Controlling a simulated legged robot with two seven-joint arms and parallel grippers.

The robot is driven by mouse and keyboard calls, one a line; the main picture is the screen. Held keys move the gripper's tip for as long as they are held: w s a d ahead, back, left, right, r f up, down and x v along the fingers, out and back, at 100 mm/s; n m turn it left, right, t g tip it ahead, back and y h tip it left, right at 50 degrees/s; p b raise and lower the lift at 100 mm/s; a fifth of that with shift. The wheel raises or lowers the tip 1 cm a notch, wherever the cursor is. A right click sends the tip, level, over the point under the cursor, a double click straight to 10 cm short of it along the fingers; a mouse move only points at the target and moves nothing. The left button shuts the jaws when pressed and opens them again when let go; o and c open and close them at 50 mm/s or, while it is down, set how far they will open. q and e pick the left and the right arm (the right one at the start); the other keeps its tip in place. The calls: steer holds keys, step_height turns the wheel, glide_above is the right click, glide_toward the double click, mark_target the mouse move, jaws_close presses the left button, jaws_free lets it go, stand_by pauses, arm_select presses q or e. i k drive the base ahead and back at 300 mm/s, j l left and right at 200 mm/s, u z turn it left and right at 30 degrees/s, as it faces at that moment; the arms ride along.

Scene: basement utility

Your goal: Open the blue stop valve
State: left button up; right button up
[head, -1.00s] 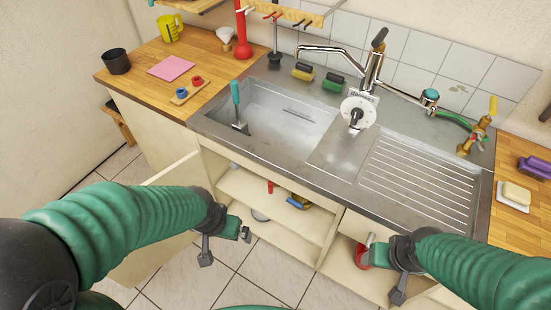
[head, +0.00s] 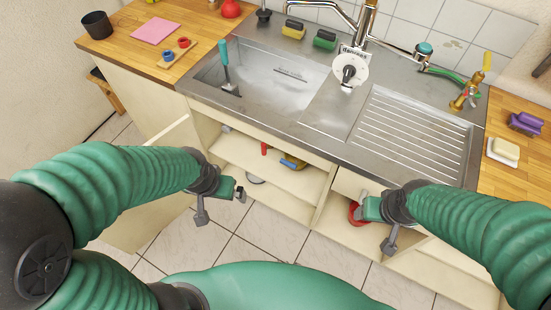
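A blue handle (head: 293,160) with yellowish metal beside it shows small inside the open cabinet under the sink. It looks like the blue stop valve, but its exact position is too small to tell. A red handle (head: 264,149) is to its left. My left gripper (head: 222,205) is open and empty, in front of the cabinet, below and left of the blue handle. My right gripper (head: 376,222) is open and apparently empty, lower right of the blue handle, in front of the right compartment. Neither touches the blue handle.
The sink (head: 265,82) and counter edge overhang the cabinet. An open cabinet door (head: 160,140) stands at left, near my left arm. A shelf edge and a divider (head: 326,200) bound the openings. A red object (head: 355,212) is beside my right gripper. Tiled floor is clear.

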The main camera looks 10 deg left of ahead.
mark_target(294, 166)
steer(key=i+j+z, duration=0.1)
steer(key=j+z, duration=0.25)
steer(key=j, duration=0.4)
steer(key=j+z, duration=0.3)
steer(key=j, duration=0.45)
